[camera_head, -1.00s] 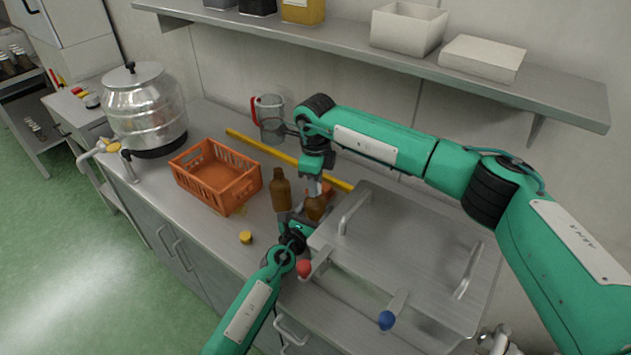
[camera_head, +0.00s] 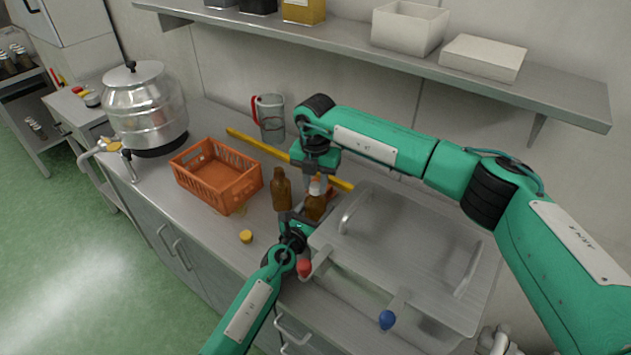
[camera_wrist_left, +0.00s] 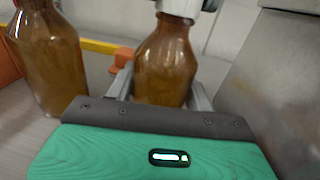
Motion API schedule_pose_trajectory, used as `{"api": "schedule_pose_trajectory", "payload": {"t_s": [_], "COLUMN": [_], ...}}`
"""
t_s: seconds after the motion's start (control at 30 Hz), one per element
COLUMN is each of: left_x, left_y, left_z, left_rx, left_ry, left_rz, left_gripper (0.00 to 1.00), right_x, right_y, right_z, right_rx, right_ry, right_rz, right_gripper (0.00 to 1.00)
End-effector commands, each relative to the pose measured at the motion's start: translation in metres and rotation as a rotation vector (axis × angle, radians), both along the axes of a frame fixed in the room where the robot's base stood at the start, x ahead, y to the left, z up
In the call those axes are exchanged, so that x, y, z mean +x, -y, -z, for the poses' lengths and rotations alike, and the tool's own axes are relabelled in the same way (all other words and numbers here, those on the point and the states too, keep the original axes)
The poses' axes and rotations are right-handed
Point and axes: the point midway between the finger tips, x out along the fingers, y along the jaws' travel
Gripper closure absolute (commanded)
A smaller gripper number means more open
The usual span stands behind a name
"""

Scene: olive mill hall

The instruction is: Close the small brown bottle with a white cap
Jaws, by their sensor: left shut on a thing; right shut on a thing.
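The small brown bottle (camera_head: 315,207) stands upright on the steel counter. My left gripper (camera_head: 302,218) is shut on its body from the front; in the left wrist view the two fingers flank the bottle (camera_wrist_left: 166,68). The white cap (camera_head: 315,188) is at the top of the bottle's neck and also shows at the top edge of the left wrist view (camera_wrist_left: 179,7). My right gripper (camera_head: 318,181) points down from above and is shut on the cap. Whether the cap is threaded on cannot be told.
A second brown bottle (camera_head: 281,190) stands close on the left. A yellow cap (camera_head: 246,236) and an orange crate (camera_head: 217,181) are further left. A steel lid (camera_head: 400,258) fills the right side.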

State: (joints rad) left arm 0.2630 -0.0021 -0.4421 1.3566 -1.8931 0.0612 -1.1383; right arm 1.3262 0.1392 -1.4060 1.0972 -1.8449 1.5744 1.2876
Motion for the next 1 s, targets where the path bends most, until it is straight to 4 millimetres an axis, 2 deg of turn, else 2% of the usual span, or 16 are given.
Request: {"api": "schedule_pose_trajectory", "payload": {"t_s": [0.07, 0.2, 0.23, 0.33, 0.6, 0.73, 0.87, 1.0], "left_x": [-0.001, -0.001, -0.001, -0.001, -0.001, 0.0, 0.0, 0.0], "left_y": [0.001, 0.001, 0.001, 0.001, 0.0, 0.0, 0.0, 0.0], "left_z": [0.001, 0.001, 0.001, 0.001, 0.001, 0.001, 0.001, 0.001], "left_rx": [0.001, 0.001, 0.001, 0.001, 0.0, 0.0, 0.0, 0.0], "left_ry": [-0.002, -0.002, -0.002, -0.002, -0.001, -0.002, -0.001, -0.001], "left_rz": [0.001, 0.001, 0.001, 0.001, 0.001, 0.001, 0.001, 0.001], "left_gripper": [1.0, 1.0, 1.0, 1.0, 1.0, 1.0, 1.0, 1.0], "right_x": [0.001, 0.001, 0.001, 0.001, 0.0, 0.001, 0.001, 0.001], "right_y": [0.0, 0.0, 0.0, 0.0, 0.0, 0.0, 0.0, 0.0], "right_z": [-0.001, -0.001, -0.001, -0.001, -0.001, -0.009, -0.03, -0.061], "right_rx": [0.001, 0.001, 0.001, 0.001, 0.001, 0.001, 0.001, 0.0], "right_ry": [0.004, 0.004, 0.004, 0.003, 0.001, 0.001, 0.005, 0.004], "right_rz": [0.08, 0.071, 0.071, 0.07, 0.068, 0.067, 0.067, 0.067], "right_gripper": [0.92, 0.92, 0.66, 0.46, 0.46, 0.46, 0.46, 0.46]}}
